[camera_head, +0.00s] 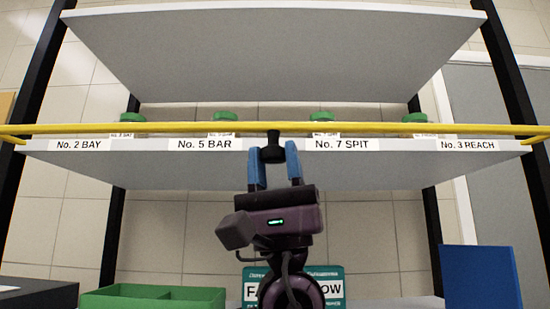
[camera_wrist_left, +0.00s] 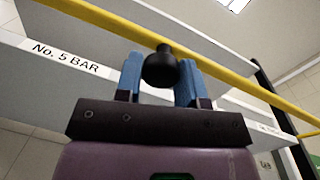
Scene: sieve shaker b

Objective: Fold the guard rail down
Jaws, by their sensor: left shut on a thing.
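The yellow guard rail (camera_head: 170,129) runs level across the front of the middle shelf, in front of the jar lids. A black knob (camera_head: 273,153) hangs from the rail's middle on a short dark stem. My left gripper (camera_head: 273,158) reaches up from below, with its blue fingers on both sides of the knob, shut on it. In the left wrist view the knob (camera_wrist_left: 160,68) sits between the fingers, and the rail (camera_wrist_left: 215,68) crosses behind it at a slant. My right gripper is not in view.
Several green-lidded jars (camera_head: 226,116) stand on the labelled shelf (camera_head: 330,172) behind the rail. An upper shelf (camera_head: 275,55) hangs above. Below are a green bin (camera_head: 150,299), a teal sign (camera_head: 320,272) partly hidden by my arm, and a blue panel (camera_head: 480,278). Black posts (camera_head: 500,75) flank the shelves.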

